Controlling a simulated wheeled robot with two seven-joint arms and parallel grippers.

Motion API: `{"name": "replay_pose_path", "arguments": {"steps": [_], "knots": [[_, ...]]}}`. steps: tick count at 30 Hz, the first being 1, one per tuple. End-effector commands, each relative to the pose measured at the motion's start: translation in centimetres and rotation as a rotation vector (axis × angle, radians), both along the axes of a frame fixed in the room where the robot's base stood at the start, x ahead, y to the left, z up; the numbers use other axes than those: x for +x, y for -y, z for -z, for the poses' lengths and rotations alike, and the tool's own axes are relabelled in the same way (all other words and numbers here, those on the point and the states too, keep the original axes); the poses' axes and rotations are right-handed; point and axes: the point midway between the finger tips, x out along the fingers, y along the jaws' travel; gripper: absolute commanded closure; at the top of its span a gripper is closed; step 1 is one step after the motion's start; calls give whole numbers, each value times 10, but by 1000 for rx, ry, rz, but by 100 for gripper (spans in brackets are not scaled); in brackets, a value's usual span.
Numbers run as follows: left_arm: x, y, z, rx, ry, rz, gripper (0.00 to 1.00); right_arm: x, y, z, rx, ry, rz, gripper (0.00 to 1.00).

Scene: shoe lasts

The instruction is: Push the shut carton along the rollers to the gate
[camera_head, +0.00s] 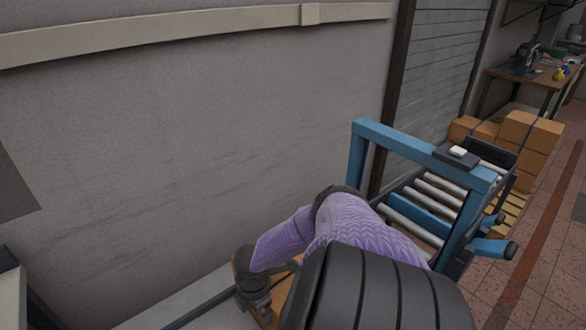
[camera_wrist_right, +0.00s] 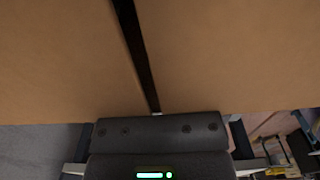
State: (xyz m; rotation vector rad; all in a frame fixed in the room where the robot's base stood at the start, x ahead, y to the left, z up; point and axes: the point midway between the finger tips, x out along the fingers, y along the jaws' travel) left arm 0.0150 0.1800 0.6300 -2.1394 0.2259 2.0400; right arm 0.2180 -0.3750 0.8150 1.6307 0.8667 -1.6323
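The cardboard carton (camera_head: 266,312) shows only in part at the bottom of the head view, behind my right arm. In the right wrist view its brown face (camera_wrist_right: 230,55) fills the upper half, very close, with a dark strip running down it. My right gripper (camera_head: 252,290) is at the carton, its fingers not clearly seen. The rollers (camera_head: 440,190) run beneath and beyond the blue gate frame (camera_head: 425,150), to the right of my arm. The roller stretch between carton and gate is largely hidden. My left gripper is out of view.
A grey wall stands along the left of the rollers. A dark box with a white block (camera_head: 458,151) sits on the gate's crossbar. Stacked cartons (camera_head: 528,130) stand past the roller line, near a workbench (camera_head: 530,72). Tiled floor (camera_head: 545,240) lies open at right.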

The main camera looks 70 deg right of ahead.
Motion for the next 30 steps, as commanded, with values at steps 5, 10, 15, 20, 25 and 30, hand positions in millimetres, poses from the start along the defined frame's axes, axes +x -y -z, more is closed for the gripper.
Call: {"name": "replay_pose_path", "arguments": {"steps": [5, 10, 15, 20, 25, 30], "knots": [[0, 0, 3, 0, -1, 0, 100, -7, 10, 1, -2, -4, 1, 12], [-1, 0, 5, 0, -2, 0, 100, -13, 18, 1, -2, -4, 0, 12], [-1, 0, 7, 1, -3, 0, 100, -19, 26, 2, 0, -5, 2, 12], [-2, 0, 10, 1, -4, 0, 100, -25, 34, 2, -2, -6, 2, 12], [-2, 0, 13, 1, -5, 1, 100, -30, 43, 2, -2, -5, 1, 12], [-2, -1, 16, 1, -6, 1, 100, -36, 50, 2, 0, -6, 1, 12]]}}
